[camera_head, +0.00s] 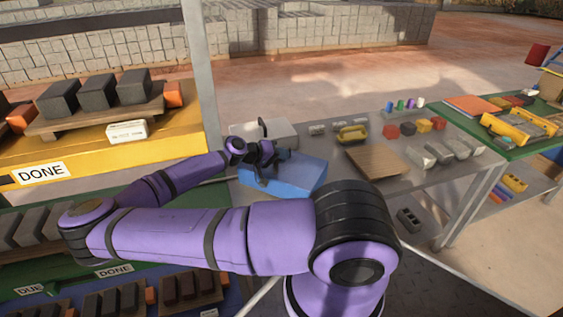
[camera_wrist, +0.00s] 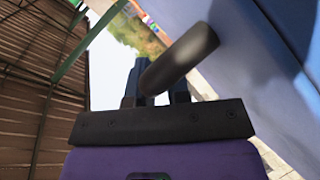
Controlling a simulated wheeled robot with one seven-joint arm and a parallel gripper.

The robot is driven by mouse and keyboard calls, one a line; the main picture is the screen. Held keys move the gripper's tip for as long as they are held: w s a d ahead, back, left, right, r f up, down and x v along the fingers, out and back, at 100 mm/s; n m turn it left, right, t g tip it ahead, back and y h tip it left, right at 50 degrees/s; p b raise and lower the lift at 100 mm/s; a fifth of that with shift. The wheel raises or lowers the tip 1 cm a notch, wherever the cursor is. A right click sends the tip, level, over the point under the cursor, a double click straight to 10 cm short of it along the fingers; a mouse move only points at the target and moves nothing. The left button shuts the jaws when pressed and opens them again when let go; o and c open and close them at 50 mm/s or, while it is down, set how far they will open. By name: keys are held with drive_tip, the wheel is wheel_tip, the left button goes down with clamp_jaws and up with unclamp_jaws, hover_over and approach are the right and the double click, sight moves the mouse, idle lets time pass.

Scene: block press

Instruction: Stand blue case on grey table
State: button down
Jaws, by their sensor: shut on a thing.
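The blue case (camera_head: 303,172) is at the left end of the grey table (camera_head: 333,165) in the head view, broad side up. My arm hides its lower front, so I cannot tell whether it touches the tabletop. My gripper (camera_head: 266,158) is at the case's far left side. In the wrist view the blue case (camera_wrist: 278,95) fills the right side, and a dark round bar (camera_wrist: 182,55), which looks like its handle, crosses my gripper's fingers (camera_wrist: 157,88). My gripper is shut on it.
A pale grey box (camera_head: 278,132) stands just behind the case. A brown board (camera_head: 377,161), a yellow tool (camera_head: 352,133), coloured blocks (camera_head: 407,128) and grey pieces (camera_head: 440,152) lie to the right. A yellow shelf (camera_head: 170,147) with dark blocks and a metal post (camera_head: 201,75) are left.

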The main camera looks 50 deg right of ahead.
drive_tip(key=shift+f, duration=1.15)
drive_tip(key=c, duration=1.1)
unclamp_jaws()
drive_tip(key=shift+a, duration=0.1)
drive_tip(key=v, duration=1.2)
